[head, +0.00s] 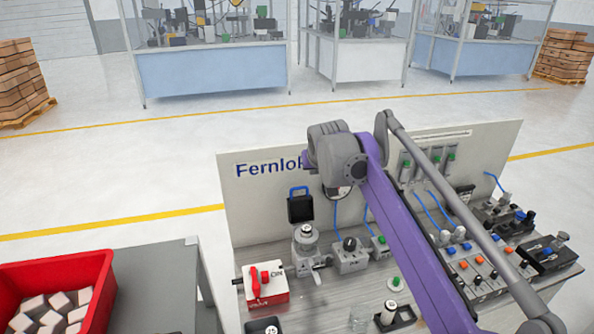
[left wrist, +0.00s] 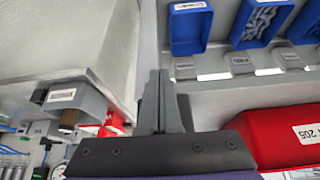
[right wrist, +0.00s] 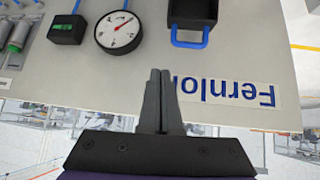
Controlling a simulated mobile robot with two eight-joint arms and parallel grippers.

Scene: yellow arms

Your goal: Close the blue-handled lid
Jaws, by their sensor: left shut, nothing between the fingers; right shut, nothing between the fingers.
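The blue-handled lid (head: 300,209) is a dark square plate standing upright, raised above a grey round-topped housing (head: 307,240) on the bench. Its blue handle (head: 298,190) is at the top. In the right wrist view, which is upside down, the handle (right wrist: 188,43) and part of the lid (right wrist: 188,12) show at the top edge. My right gripper (right wrist: 160,73) is shut and empty, apart from the lid, in front of the panel. In the head view its wrist is right of the lid and its fingers are hidden. My left gripper (left wrist: 161,73) is shut and empty, outside the head view.
The upright Fernlo panel (head: 245,200) stands behind the lid, with a gauge (right wrist: 118,32) beside it. A red-handled valve box (head: 264,285) sits in front of the housing. Switches and connectors crowd the bench's right side. A red bin (head: 100,270) of blocks is at left.

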